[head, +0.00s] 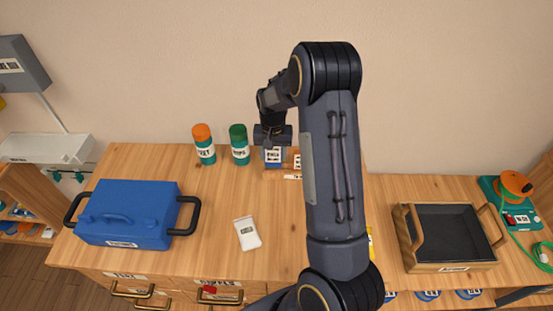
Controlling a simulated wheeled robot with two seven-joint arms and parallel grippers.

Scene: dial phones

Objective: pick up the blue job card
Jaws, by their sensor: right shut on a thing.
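The blue job card (273,163), with a white label, shows just below my right gripper (272,145) at the back of the wooden table. My right gripper is shut on the card, with its fingers mostly hidden by its own body. An orange-brown piece with white labels (297,163) is just right of the card, partly hidden behind my right arm. I cannot tell whether the card touches it or the table. My left gripper is not in view.
An orange-capped bottle (204,150) and a green-capped bottle (239,150) stand left of the card. My right arm hides the table's middle right.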

